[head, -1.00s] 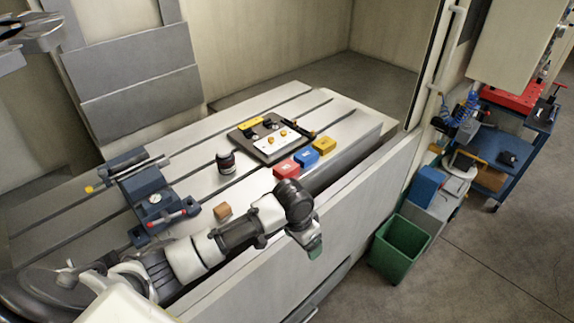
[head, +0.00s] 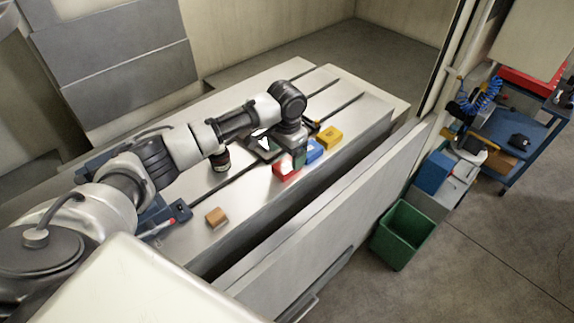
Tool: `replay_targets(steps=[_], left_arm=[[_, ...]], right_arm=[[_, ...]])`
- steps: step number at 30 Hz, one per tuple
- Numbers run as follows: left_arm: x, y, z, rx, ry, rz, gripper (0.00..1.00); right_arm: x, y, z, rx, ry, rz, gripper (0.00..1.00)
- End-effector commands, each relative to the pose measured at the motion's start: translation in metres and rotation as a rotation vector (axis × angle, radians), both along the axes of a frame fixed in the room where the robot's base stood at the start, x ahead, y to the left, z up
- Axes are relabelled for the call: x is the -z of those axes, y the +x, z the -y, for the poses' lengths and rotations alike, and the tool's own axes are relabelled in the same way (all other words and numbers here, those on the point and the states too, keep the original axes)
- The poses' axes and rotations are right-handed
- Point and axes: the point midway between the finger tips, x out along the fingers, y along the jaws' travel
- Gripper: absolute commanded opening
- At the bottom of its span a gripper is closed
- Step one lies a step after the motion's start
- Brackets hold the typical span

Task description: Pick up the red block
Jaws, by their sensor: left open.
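The red block (head: 284,173) sits on the grey slotted machine table, at the near end of a row with the blue block (head: 314,151) and the yellow block (head: 329,138). My left gripper (head: 292,158) points down just above and at the back of the red block, overlapping its top edge in the picture. It is open; whether its fingers straddle the block is too small to tell. My right gripper is not in view.
A dark jar (head: 220,160) and a small wooden block (head: 216,217) stand on the table (head: 255,205). My arm partly hides a dark plate (head: 262,150) and a vise (head: 180,211). A green bin (head: 401,236) and a blue cart (head: 520,160) are at right.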

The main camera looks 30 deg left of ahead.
Motion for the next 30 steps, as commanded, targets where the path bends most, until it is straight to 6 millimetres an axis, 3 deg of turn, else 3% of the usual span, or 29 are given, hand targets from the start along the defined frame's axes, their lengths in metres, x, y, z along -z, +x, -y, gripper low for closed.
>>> replay_targets(steps=[12,20,30], left_arm=[[0.050,0.003,0.000,0.000,0.001,-0.003,0.83],[0.054,0.003,0.000,0.001,0.000,0.000,0.83],[0.053,0.003,0.000,0.001,0.001,0.000,0.32]], right_arm=[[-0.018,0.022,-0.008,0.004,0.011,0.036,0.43],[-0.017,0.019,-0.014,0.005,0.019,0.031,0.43],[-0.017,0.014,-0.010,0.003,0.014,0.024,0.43]])
